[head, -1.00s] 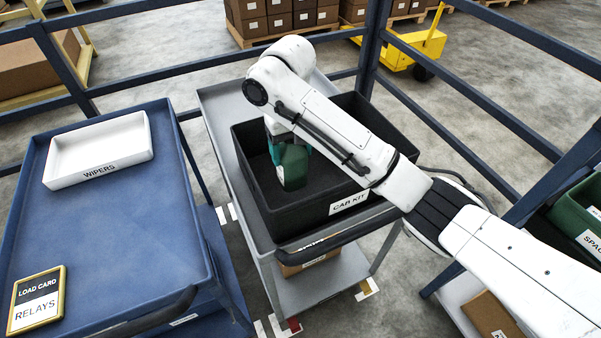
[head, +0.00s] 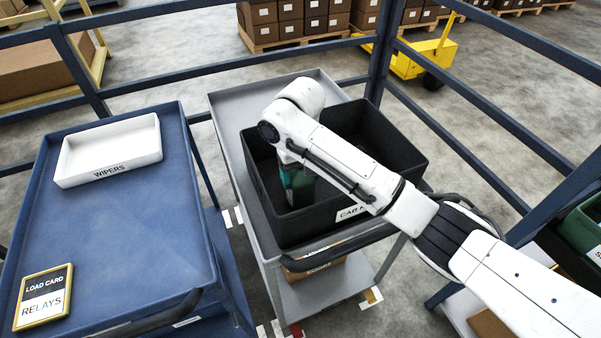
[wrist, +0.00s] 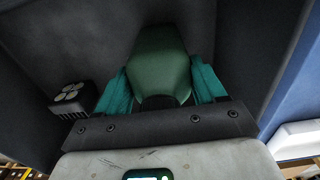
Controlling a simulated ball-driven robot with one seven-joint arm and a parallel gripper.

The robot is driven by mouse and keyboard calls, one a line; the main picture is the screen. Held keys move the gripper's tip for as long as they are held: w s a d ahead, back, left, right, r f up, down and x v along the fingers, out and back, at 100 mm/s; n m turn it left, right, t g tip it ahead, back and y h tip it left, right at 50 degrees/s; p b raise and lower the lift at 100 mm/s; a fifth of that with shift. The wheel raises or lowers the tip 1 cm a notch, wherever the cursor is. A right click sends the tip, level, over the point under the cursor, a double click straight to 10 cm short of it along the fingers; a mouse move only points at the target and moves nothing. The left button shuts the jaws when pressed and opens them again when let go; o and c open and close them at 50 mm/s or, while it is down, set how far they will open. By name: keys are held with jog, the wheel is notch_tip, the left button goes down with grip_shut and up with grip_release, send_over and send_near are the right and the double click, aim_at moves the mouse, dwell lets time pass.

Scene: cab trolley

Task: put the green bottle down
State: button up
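The green bottle (head: 301,189) is inside the black bin labelled CAB KIT (head: 403,149), near its left side. My gripper (head: 291,180) reaches down into the bin from above, with its teal fingers at the bottle. In the wrist view the bottle (wrist: 160,60) lies between the two teal fingers of my gripper (wrist: 161,85), which press against its sides. The arm hides part of the bottle and the bin's interior in the head view. Whether the bottle touches the bin floor cannot be told.
The bin stands on a grey trolley (head: 235,108). A blue trolley (head: 130,230) to the left carries a white WIPERS tray (head: 110,150) and a load card reading RELAYS (head: 43,298). Blue rails (head: 200,20) surround the area. A small dark box with pale round tops (wrist: 72,98) shows in the wrist view.

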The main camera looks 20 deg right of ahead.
jog(key=o, duration=0.4)
notch_tip(320, 180, up, 12)
jog(key=shift+r+p, duration=0.1)
jog(key=shift+p, duration=1.05)
